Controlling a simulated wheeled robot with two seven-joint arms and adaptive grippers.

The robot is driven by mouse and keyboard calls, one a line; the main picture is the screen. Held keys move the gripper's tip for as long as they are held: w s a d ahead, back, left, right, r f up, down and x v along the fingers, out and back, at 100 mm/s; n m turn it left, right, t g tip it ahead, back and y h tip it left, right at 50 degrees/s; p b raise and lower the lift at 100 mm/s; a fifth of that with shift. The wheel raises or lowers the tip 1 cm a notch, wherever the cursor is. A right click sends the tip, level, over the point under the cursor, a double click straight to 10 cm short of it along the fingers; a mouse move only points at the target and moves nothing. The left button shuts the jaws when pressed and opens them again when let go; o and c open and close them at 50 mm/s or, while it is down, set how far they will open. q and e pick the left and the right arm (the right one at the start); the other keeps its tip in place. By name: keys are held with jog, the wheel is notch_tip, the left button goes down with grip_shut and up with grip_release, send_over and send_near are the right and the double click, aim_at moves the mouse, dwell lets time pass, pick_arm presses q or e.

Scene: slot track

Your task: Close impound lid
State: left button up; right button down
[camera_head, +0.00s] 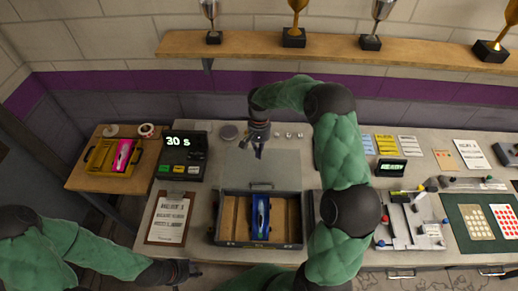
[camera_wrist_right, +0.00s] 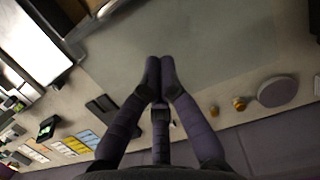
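The impound box (camera_head: 222,238) is an open dark-framed box with a wooden inside at the front of the bench. A blue car (camera_head: 261,222) lies inside it. A pale see-through panel (camera_head: 232,168), apparently the lid, stretches behind the box's back edge, so the box is uncovered. The panel also shows in the right wrist view (camera_wrist_right: 190,45). My right gripper (camera_head: 259,152) is over the panel's far part, its fingertips together with nothing visible between them. I cannot tell whether it touches the panel. My left gripper (camera_head: 188,268) is low at the bench's front edge, its fingers unclear.
A clipboard (camera_head: 169,219) and a timer reading 30 s (camera_head: 183,155) are left of the box. A yellow tray (camera_head: 96,156) with a pink car (camera_head: 123,155) sits on the side table. My right arm covers the bench right of the box. A trophy shelf (camera_head: 340,53) runs above.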

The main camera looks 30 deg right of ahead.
send_over(259, 173)
jog(key=f, duration=0.5)
jog(key=shift+w+d, duration=0.1)
jog(key=shift+w, duration=0.1)
jog(key=shift+s+a+f+p, duration=0.25)
jog(key=shift+s+a, duration=0.15)
jog(key=shift+s, duration=0.2)
jog(key=shift+s+a+f+p, duration=0.15)
jog(key=shift+s+a+f, duration=0.15)
jog(key=shift+s, duration=0.3)
jog(key=shift+s+a, duration=0.3)
jog(key=shift+s, duration=0.15)
jog(key=shift+f, duration=0.1)
jog(key=shift+s, duration=0.1)
jog(key=s+a, duration=0.5)
jog(key=s, duration=0.4)
jog(key=s+a+b, duration=0.1)
jog(key=s+a, duration=0.5)
jog(key=s, duration=0.3)
jog(key=shift+b, duration=0.3)
jog(key=shift+f, duration=0.1)
